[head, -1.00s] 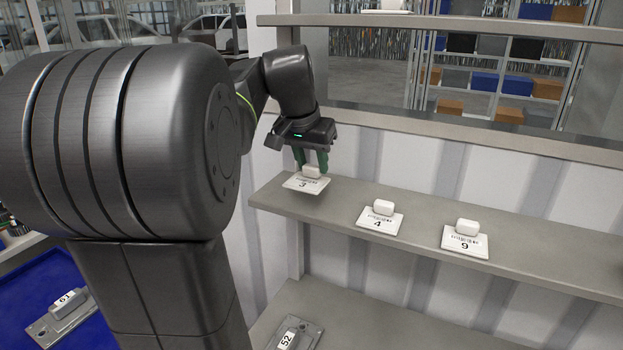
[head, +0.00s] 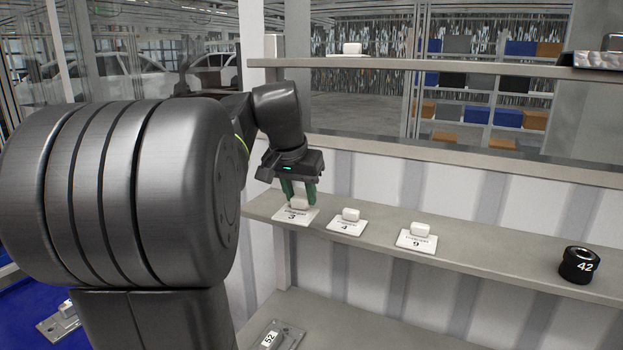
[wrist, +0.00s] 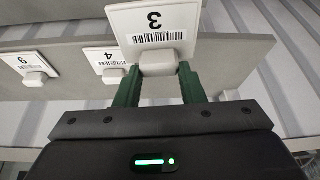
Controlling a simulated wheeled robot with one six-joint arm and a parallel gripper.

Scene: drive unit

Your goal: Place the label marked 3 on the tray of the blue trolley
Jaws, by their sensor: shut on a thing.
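The label marked 3 (head: 294,217) is a white plate with a barcode and a raised white grip block. My gripper (head: 298,196) has its green fingers shut on that block, at the left end of the middle shelf. In the wrist view, the label (wrist: 155,22) sits between the fingers of my gripper (wrist: 158,78), and its plate covers part of the shelf. I cannot tell for sure whether it touches the shelf. A blue surface (head: 18,318) shows at the lower left, partly hidden by my arm; I cannot tell whether it is the trolley's tray.
Labels marked 4 (head: 347,224) and 9 (head: 416,237) lie on the middle shelf (head: 490,256), right of my gripper. A black part marked 42 (head: 579,265) stands farther right. A part marked 52 (head: 270,338) lies on the lower shelf. An upper shelf (head: 440,65) runs above.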

